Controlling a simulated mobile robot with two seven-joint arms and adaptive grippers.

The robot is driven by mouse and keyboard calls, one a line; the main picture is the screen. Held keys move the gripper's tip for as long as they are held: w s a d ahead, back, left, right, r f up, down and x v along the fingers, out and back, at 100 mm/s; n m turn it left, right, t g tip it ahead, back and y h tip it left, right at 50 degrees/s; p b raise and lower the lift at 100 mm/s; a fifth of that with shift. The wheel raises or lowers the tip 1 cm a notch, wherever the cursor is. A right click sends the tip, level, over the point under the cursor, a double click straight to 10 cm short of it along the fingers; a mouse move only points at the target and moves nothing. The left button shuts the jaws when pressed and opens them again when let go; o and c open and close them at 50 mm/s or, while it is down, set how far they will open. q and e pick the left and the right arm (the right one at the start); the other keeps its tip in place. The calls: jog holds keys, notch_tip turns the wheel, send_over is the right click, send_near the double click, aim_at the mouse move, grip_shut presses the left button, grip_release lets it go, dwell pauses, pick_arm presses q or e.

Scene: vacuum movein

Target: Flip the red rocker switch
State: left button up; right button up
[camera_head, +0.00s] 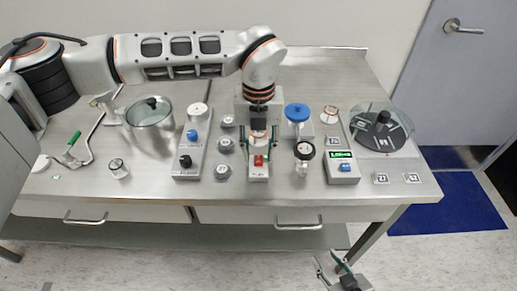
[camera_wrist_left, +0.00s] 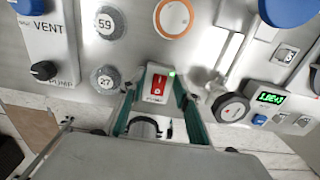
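The red rocker switch (camera_head: 259,160) sits on a small pale box (camera_head: 258,173) at the middle of the steel bench. In the left wrist view the red switch (camera_wrist_left: 160,86) is near the centre, with a green light lit at its upper right. My left gripper (camera_head: 259,152) points down over the box. Its two green fingers are apart, one on each side of the switch, with nothing held between them; contact cannot be told. My right gripper (camera_head: 334,268) is low in front of the bench, its fingers apart and empty.
A box with blue and black knobs (camera_head: 206,124) stands left of the switch. On the right are a blue handwheel (camera_head: 297,112), a black-rimmed gauge (camera_head: 304,150) and a green-display box (camera_head: 342,157). A glass-covered chamber (camera_head: 398,121) stands further right.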

pick_arm(q)
grip_shut()
